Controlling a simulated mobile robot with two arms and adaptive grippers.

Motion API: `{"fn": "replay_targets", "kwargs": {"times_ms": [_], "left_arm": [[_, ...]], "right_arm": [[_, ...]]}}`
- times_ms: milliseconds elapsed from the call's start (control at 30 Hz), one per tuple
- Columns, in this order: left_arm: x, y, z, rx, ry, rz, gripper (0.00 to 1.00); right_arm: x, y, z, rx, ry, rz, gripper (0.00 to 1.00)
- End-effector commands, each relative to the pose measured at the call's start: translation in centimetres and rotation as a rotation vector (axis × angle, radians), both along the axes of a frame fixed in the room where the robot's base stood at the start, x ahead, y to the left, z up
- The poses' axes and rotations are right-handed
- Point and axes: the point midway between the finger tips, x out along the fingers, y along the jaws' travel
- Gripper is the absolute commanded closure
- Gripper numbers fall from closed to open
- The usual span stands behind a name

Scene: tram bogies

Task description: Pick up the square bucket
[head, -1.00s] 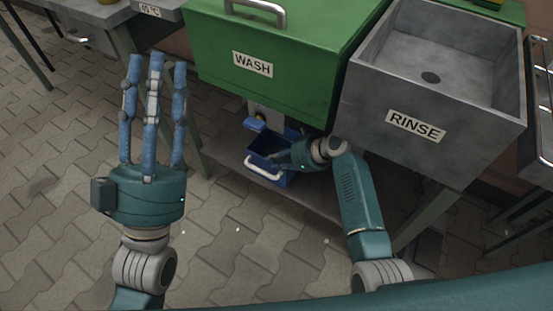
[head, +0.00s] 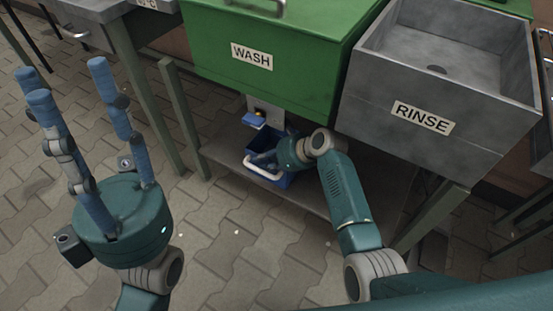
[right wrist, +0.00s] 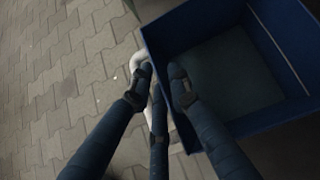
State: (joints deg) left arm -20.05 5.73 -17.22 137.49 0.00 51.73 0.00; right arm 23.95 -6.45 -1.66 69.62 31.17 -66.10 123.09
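The square bucket (head: 252,160) is a blue open box with a white handle. It stands on the low shelf under the green wash tub. My right gripper (head: 262,157) is at the bucket, its fingers pointing at the handle side. In the right wrist view, the fingers (right wrist: 158,80) straddle the bucket's near wall (right wrist: 165,95). One finger is over the inside, the others outside by the white handle (right wrist: 148,112). A gap shows between the fingertips; firm contact cannot be made out. The bucket looks empty inside. My left gripper (head: 85,90) is open, empty, fingers up, above the floor.
The grey rinse basin (head: 400,80) is to the right. Table legs (head: 182,115) flank the shelf (head: 315,200). The paved floor (head: 215,245) in front is clear.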

Motion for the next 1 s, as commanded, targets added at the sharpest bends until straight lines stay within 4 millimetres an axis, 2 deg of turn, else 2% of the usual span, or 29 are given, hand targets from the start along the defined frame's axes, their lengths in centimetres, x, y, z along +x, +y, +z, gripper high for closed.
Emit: {"fn": "replay_targets", "kwargs": {"times_ms": [67,167,200,733,1000], "left_arm": [[0.0,0.0,0.0,0.000,0.001,0.000,0.60],[0.0,0.0,0.0,0.000,0.001,0.000,0.60],[0.0,0.0,0.0,0.000,0.001,0.000,0.60],[0.1,0.0,0.1,0.002,0.005,0.000,0.60],[1.2,-0.4,0.8,0.016,0.047,0.000,0.60]], "right_arm": [[0.0,0.0,0.0,0.000,0.000,0.000,0.82],[0.0,0.0,0.0,0.000,0.000,0.000,0.98],[0.0,0.0,0.0,0.000,0.000,0.000,1.00],[0.0,0.0,0.3,0.001,-0.002,0.000,1.00],[0.1,0.0,1.5,0.001,-0.002,0.001,1.00]]}}
